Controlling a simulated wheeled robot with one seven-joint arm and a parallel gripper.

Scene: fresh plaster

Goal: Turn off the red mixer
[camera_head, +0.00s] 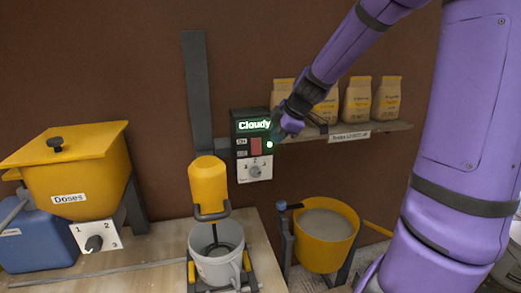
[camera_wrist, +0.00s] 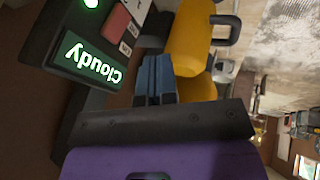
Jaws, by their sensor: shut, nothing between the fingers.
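A dark control box on the brown wall has a lit green display (camera_head: 254,126) reading "Cloudy". A red rocker switch (camera_head: 256,147) is below it, with a lit green lamp (camera_head: 270,145) at its right and a numbered dial (camera_head: 255,171) underneath. The mixer (camera_head: 207,185) has a yellow body, not red, and its whisk hangs into a grey bucket (camera_head: 218,262). My gripper (camera_head: 284,131) is shut and empty, at the right of the box. In the wrist view, the shut blue fingers (camera_wrist: 156,76) are beside the display (camera_wrist: 90,62) and the red switch (camera_wrist: 115,24); contact cannot be told.
A shelf (camera_head: 345,133) with several paper bags is right of the box, behind my arm. A yellow tub (camera_head: 325,235) of grey material stands below. A yellow hopper (camera_head: 75,175) labelled "Doses", with its own dial (camera_head: 95,242), is at left beside a blue container (camera_head: 35,240).

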